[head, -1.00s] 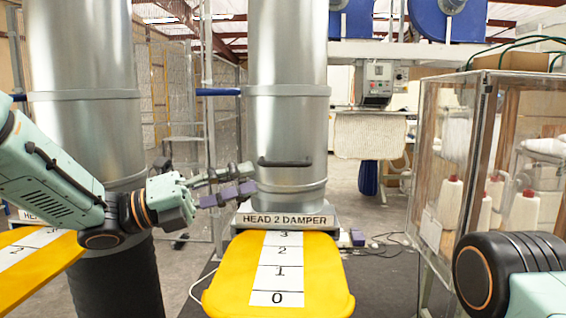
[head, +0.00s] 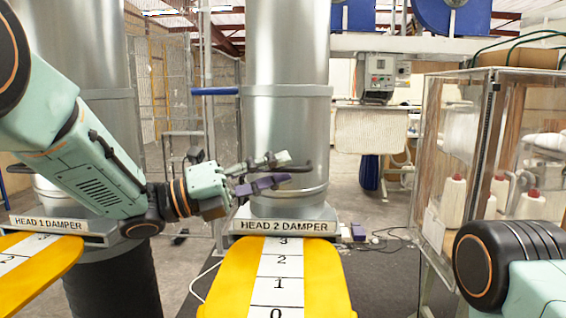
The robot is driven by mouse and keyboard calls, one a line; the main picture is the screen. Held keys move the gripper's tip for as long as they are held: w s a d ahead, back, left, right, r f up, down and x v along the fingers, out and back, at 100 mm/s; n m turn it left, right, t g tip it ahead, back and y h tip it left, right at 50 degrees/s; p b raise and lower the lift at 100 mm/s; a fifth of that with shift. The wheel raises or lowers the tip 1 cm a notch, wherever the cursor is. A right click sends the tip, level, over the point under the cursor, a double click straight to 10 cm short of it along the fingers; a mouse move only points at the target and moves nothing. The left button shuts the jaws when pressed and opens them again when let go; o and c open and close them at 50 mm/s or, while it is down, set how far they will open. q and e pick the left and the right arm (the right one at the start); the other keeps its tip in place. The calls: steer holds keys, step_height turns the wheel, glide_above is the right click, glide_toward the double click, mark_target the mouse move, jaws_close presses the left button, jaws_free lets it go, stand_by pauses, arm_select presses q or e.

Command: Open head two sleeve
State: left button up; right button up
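The head 2 sleeve (head: 315,150) is a shiny metal cylinder around the upright duct, with a dark bar handle (head: 308,167) on its front. It stands down on its base above the "HEAD 2 DAMPER" label (head: 284,227). My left gripper (head: 284,168) is open, its two fingers apart one above the other. They overlap the left and middle part of the handle in the view, hiding most of it. I cannot tell whether they touch it. My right gripper is out of view; only part of my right arm shows at lower right.
A yellow damper plate (head: 225,285) with a white number scale sticks out below the sleeve. The head 1 duct (head: 75,60) and its yellow plate (head: 30,270) stand at left. A clear-walled cabinet (head: 440,150) with bottles stands at right.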

arm_select(q)
steer(key=shift+w+d, duration=0.7)
steer(key=shift+d, duration=0.05)
steer(key=shift+s+d+r, duration=0.1)
steer(key=shift+s+r, duration=0.05)
steer(key=shift+s, duration=0.3)
steer(key=shift+c, duration=1)
steer(key=shift+w, duration=0.35)
steer(key=c, duration=0.4)
steer(key=shift+s, duration=0.15)
jaws_close()
